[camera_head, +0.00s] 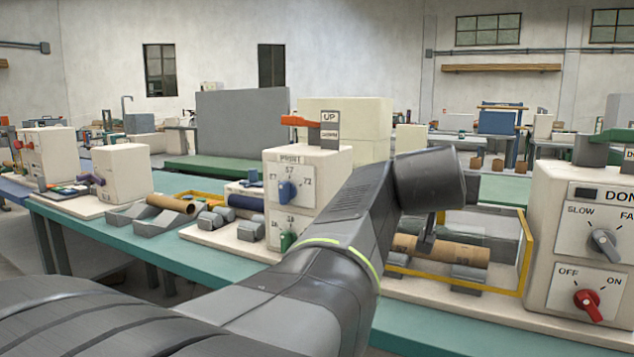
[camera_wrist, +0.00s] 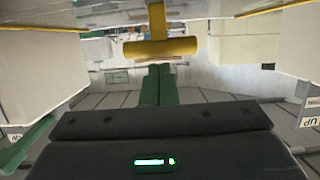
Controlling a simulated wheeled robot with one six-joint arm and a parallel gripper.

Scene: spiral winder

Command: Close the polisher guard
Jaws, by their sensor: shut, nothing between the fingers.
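The polisher guard (camera_head: 524,262) is a yellow frame with clear panels, around a brown cardboard tube (camera_head: 455,252) at right in the head view. My arm hides its left part, and I cannot tell how far open it stands. In the wrist view a yellow T-shaped handle (camera_wrist: 160,47) is straight ahead of my gripper (camera_wrist: 155,68). The green fingers are together and empty, with their tips close to the handle's bar. I cannot tell whether they touch it. In the head view my wrist hides most of the gripper.
A control box with a red OFF/ON knob (camera_head: 587,304) and a SLOW/FAST knob (camera_head: 604,243) stands right of the guard. The teal bench edge (camera_head: 400,330) is in front.

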